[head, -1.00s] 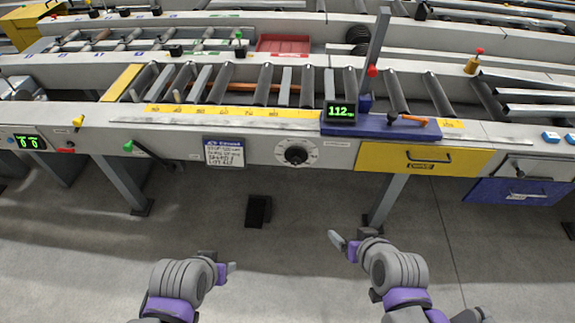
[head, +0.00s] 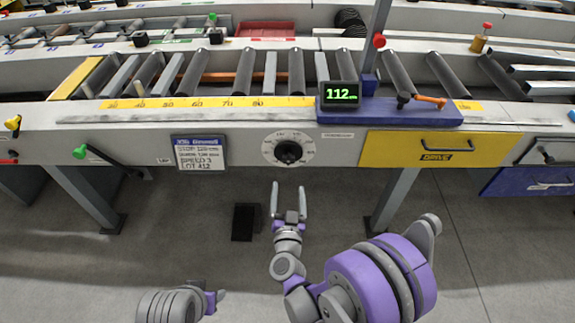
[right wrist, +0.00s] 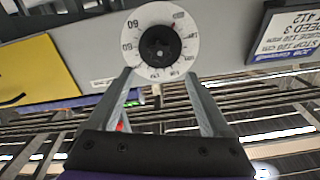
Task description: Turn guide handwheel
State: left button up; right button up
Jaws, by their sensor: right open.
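A black knob (head: 288,152) sits at the centre of a round white numbered dial (head: 268,152) on the front rail of the runout table (head: 350,146). My right gripper (head: 288,187) is open and empty just below the dial, fingers pointing up at it. In the right wrist view the knob (right wrist: 160,46) and dial (right wrist: 131,30) lie beyond the gap between the open fingertips (right wrist: 158,74), apart from them. My left gripper (head: 216,299) is low at the bottom edge, partly cut off; its jaws cannot be made out.
A yellow drawer (head: 400,149) is right of the dial, a printed sign (head: 199,153) left. Above are a blue carriage (head: 425,112) with a green "112" display (head: 340,93) and a yellow scale (head: 200,103). A green-tipped lever (head: 80,151) juts out left. A black box (head: 246,222) lies on the floor.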

aim_at(289, 161)
jog(key=w, duration=1)
jog(key=shift+w+r, duration=0.1)
jog(key=shift+w, duration=0.05)
grip_shut()
